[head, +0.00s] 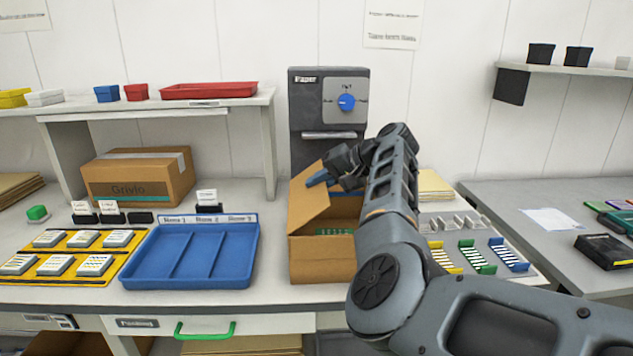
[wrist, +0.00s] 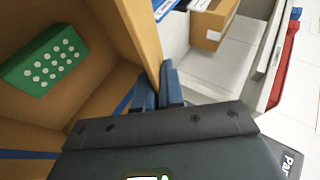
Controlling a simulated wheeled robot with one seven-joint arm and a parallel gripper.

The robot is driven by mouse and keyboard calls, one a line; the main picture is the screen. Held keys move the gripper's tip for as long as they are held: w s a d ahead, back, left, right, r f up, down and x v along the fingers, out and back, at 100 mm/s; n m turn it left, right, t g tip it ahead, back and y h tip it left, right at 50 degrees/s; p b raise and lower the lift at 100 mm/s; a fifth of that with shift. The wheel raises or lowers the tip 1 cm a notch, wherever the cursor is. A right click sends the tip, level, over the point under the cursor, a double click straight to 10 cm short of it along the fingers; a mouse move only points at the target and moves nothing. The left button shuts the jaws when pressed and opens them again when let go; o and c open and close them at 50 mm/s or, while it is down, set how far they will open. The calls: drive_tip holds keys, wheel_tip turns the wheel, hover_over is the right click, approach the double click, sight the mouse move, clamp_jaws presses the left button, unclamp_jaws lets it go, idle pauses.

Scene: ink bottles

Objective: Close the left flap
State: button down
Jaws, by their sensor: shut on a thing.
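An open cardboard box (head: 320,262) stands on the table in front of the grey dispenser. Its left flap (head: 308,200) stands raised along the box's left side, tilted; it also shows in the wrist view (wrist: 139,30). My gripper (head: 318,179) is at the flap's upper edge, with its blue fingers (wrist: 164,88) closed together on that edge. In the wrist view, a green block with white dots (wrist: 45,60) lies inside the box. My arm hides the box's right side and any flap there.
A blue divided tray (head: 190,262) stands just left of the box. A closed carton (head: 140,180) sits behind, under a shelf. The grey dispenser (head: 325,110) rises behind my gripper. Coloured striped holders (head: 478,258) lie to the right.

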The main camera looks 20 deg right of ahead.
idle(0.3)
drive_tip(key=c, duration=1.3)
unclamp_jaws()
drive_tip(key=shift+b+v, duration=0.35)
drive_tip(key=shift+v, duration=3.5)
